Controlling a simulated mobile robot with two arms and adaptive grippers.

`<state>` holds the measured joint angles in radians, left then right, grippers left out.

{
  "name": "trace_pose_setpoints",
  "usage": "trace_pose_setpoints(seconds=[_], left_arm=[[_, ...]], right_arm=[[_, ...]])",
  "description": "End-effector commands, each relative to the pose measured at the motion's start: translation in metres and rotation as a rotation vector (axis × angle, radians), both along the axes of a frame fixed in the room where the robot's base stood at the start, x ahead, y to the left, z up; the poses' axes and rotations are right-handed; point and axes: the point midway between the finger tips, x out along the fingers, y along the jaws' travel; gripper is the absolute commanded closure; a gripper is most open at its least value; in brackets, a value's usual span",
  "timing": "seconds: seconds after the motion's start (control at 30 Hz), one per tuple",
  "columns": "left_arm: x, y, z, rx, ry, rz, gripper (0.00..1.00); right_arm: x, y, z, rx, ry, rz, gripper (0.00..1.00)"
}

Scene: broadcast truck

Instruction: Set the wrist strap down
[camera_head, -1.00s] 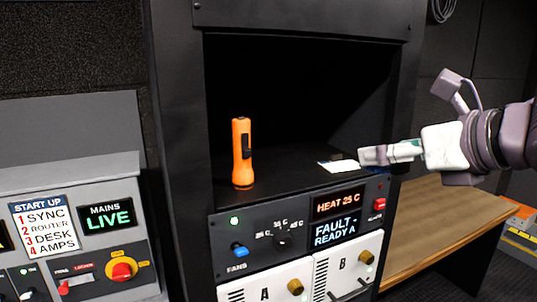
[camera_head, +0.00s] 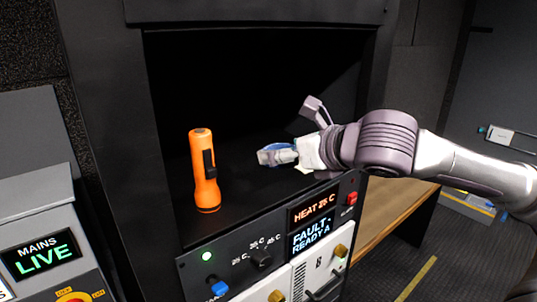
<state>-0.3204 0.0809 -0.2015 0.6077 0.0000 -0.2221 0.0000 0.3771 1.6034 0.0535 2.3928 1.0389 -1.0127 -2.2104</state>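My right gripper (camera_head: 268,157) reaches in from the right over the shelf of the open rack bay (camera_head: 240,208), its fingers pointing left. A small patch of blue (camera_head: 278,147) shows at its fingers. I cannot tell whether this is the wrist strap, and no strap shows clearly anywhere else. The fingers are seen side-on and small, so I cannot tell whether they are open or shut. My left gripper is not in view.
An orange torch (camera_head: 204,172) stands upright on the shelf, left of my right gripper, with a gap between them. The control panel (camera_head: 272,245) with knobs and lit displays is below the shelf. A wooden desk (camera_head: 392,212) stands to the right. The shelf front beside the torch is clear.

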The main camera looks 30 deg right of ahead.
Motion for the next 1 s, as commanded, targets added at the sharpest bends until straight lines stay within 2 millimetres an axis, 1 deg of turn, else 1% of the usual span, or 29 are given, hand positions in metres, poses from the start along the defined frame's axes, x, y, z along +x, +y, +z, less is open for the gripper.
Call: trace_pose_setpoints(seconds=[0.03,0.17,0.2,0.3,0.4,0.57,0.7,0.8,1.0], left_arm=[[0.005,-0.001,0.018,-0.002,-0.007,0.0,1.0],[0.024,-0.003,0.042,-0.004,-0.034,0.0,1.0],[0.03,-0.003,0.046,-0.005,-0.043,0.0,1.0],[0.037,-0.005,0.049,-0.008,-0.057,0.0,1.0],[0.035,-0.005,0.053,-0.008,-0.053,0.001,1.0],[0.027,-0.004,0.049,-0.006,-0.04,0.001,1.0],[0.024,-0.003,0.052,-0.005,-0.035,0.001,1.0],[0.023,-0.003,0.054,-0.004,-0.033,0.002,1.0],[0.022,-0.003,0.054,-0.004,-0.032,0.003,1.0]], right_arm=[[0.006,0.0,0.006,0.013,-0.001,0.003,0.47],[0.018,0.004,-0.001,0.013,0.0,0.004,0.47],[0.023,0.005,-0.006,0.013,-0.001,0.004,0.47],[0.036,0.003,-0.016,0.013,-0.005,0.001,0.47],[0.044,0.005,-0.024,0.008,-0.002,0.002,0.47],[0.043,0.004,-0.037,0.004,0.0,0.002,0.47],[0.042,0.004,-0.053,0.006,0.003,0.003,0.47],[0.042,0.004,-0.062,0.005,0.0,0.002,0.47],[0.043,0.004,-0.065,0.002,-0.004,0.001,0.47]])
